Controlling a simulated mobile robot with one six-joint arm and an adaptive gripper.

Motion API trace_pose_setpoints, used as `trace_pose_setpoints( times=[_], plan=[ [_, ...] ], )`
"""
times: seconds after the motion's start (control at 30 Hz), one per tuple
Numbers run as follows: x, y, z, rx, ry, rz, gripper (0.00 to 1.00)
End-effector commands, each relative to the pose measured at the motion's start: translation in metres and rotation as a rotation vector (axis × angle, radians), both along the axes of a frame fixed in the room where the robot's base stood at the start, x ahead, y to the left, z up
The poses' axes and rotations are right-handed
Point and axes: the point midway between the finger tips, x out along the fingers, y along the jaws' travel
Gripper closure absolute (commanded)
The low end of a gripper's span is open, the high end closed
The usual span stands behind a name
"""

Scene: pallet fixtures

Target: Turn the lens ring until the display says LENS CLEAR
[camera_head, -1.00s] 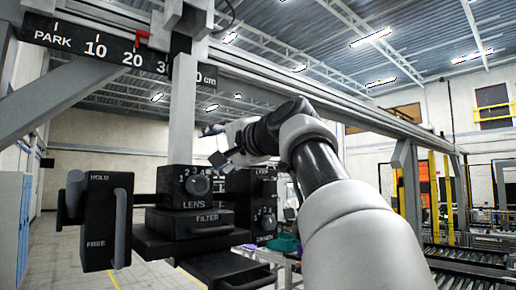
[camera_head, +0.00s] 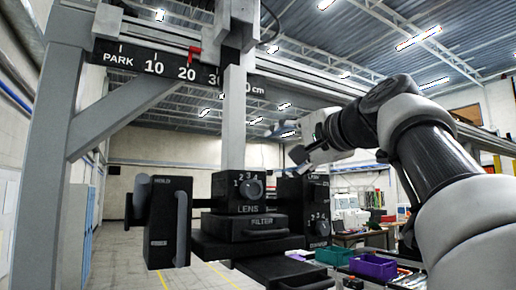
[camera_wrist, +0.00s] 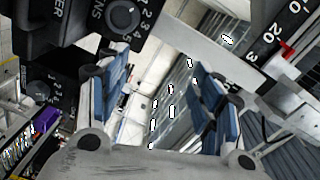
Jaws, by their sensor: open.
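The lens ring is a round dark knob (camera_head: 252,190) on the front of a black box marked LENS, with numbers 1 to 4 around it. The knob also shows in the wrist view (camera_wrist: 123,14) at the top, outside my fingers. My gripper (camera_head: 291,142) is open and empty, up and to the right of the knob and apart from it. In the wrist view the blue-padded fingers (camera_wrist: 162,78) stand wide apart with nothing between them. I see no readable display text.
A FILTER block (camera_head: 252,228) sits under the lens box. A HOLD/FREE lever unit (camera_head: 168,222) stands left, and another numbered dial box (camera_head: 305,210) right. A scale rail (camera_head: 175,68) with a red pointer runs above. A purple bin (camera_head: 372,267) lies beyond.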

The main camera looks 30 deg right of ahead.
Motion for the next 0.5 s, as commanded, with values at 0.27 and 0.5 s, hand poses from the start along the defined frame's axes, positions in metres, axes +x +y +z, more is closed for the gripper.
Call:
trace_pose_setpoints(
  times=[0.27,0.5],
  plan=[
    [-0.020,-0.001,0.000,0.000,-0.001,-0.003,0.40],
    [-0.037,-0.003,-0.001,0.001,0.000,-0.003,0.40]
  ],
)
